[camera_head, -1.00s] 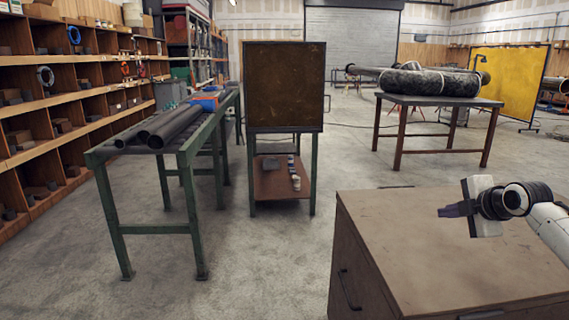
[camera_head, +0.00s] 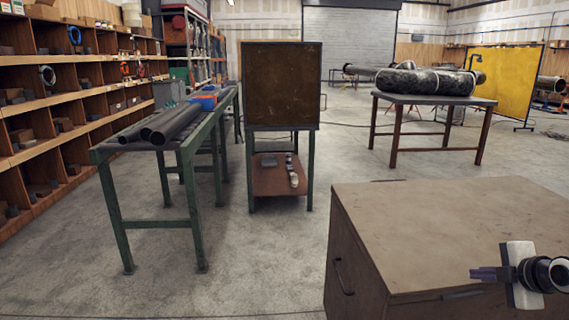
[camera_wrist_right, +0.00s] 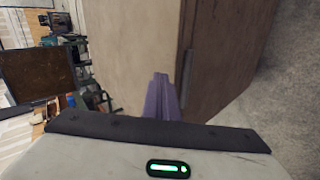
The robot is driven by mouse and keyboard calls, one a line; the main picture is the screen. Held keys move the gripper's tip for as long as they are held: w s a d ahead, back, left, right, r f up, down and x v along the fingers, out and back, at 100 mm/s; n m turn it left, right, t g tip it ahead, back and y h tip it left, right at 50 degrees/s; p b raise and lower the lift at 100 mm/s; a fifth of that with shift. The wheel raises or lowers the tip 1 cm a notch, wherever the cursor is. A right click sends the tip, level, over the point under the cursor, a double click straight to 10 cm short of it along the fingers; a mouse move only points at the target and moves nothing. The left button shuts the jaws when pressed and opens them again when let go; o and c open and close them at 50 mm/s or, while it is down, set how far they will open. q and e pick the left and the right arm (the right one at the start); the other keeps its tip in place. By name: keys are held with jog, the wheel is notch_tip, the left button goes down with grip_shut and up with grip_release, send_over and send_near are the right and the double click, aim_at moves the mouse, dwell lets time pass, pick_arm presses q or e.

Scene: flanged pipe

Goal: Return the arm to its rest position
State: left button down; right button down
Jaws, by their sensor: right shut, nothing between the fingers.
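My right gripper (camera_head: 474,273) is at the lower right of the head view, in front of the near brown cabinet's top as seen from here. Its dark purple fingers are shut together with nothing between them and point left. In the right wrist view the shut fingers (camera_wrist_right: 162,98) stand out past the gripper's dark edge, with the cabinet's top and side beyond them. Most of my right arm is out of the frame. My left gripper is not in view. No flanged pipe can be made out in my grippers.
The brown cabinet (camera_head: 420,225) fills the lower right, its top bare. A green-legged roller table (camera_head: 120,152) with dark pipes stands left. A brown-panelled stand (camera_head: 282,88) is in the middle. A table (camera_head: 425,98) with a large pipe stands behind. Shelves line the left. Open floor lies between.

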jog(key=s+d+f, duration=0.3)
jog(key=s+d, duration=0.2)
jog(key=s, duration=0.3)
jog(key=w+d+r+m+t+h, duration=0.2)
jog(key=d+r+m+h, duration=0.2)
jog(key=r+m, duration=0.2)
jog(key=w+d+r+m+t+h, duration=0.3)
jog(key=d+r+m, duration=0.1)
jog(key=r+m, duration=0.2)
jog(key=s+a+f+g+y, duration=0.15)
jog(key=s+a+f, duration=0.25)
jog(key=a+f, duration=0.45)
jog(key=s+a+f+g+y, duration=0.15)
jog(key=s+a+f, duration=0.25)
jog(key=a+f, duration=0.4)
jog(key=s+a+f+y, duration=0.3)
jog(key=s+a+f, duration=0.3)
jog(key=f, duration=0.4)
jog(key=s+a+f+m+g+y, duration=0.1)
jog(key=s+a+f, duration=0.2)
jog(key=s+a, duration=0.6)
jog(key=s+a+f+m+g+y, duration=0.2)
jog(key=s+a+f, duration=0.2)
jog(key=s+a, duration=0.5)
jog(key=a, duration=0.4)
jog(key=shift+a, duration=0.15)
